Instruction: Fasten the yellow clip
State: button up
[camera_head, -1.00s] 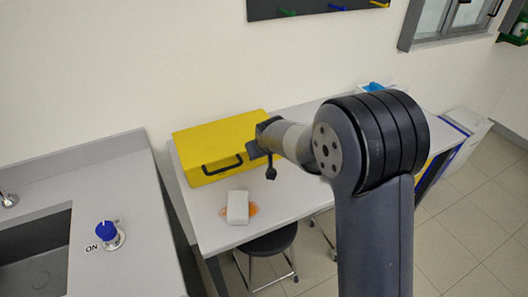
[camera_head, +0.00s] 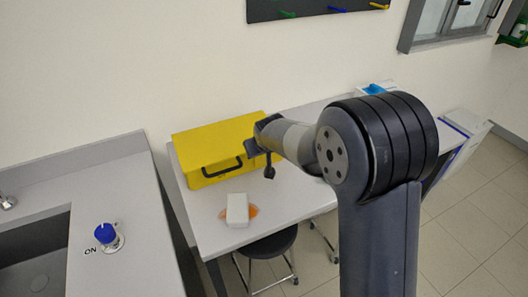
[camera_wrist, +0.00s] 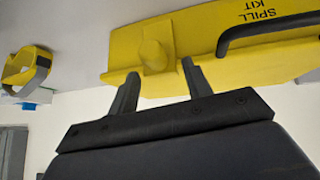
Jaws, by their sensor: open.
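A yellow box marked SPILL KIT (camera_head: 215,145) stands on the table against the wall, with a black handle on its front. In the wrist view the box (camera_wrist: 195,35) shows a raised yellow piece (camera_wrist: 155,52) beside the handle, which looks like the yellow clip. I cannot tell whether it is fastened. My gripper (camera_wrist: 160,68) is open, its two fingers apart on either side of this piece, with nothing seen held. Contact is unclear. In the head view my gripper (camera_head: 254,138) is at the right end of the box, and the clip is not distinguishable there.
A white block (camera_head: 237,209) sits on an orange patch on the table (camera_head: 300,196). A yellow item with a grey strap (camera_wrist: 28,68) shows in the wrist view. A stool (camera_head: 268,245) stands below. A counter (camera_head: 115,200) with a sink and blue knob (camera_head: 106,234) is left.

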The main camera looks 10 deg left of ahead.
jog(key=d+b+v, duration=0.1)
jog(key=v, duration=0.9)
jog(key=shift+f+b, duration=0.15)
jog(key=shift+b, duration=0.15)
jog(key=shift+a, duration=0.1)
jog(key=p+x, duration=0.2)
jog(key=x, duration=0.9)
jog(key=shift+s+a+f, duration=0.1)
jog(key=shift+s+a, duration=0.05)
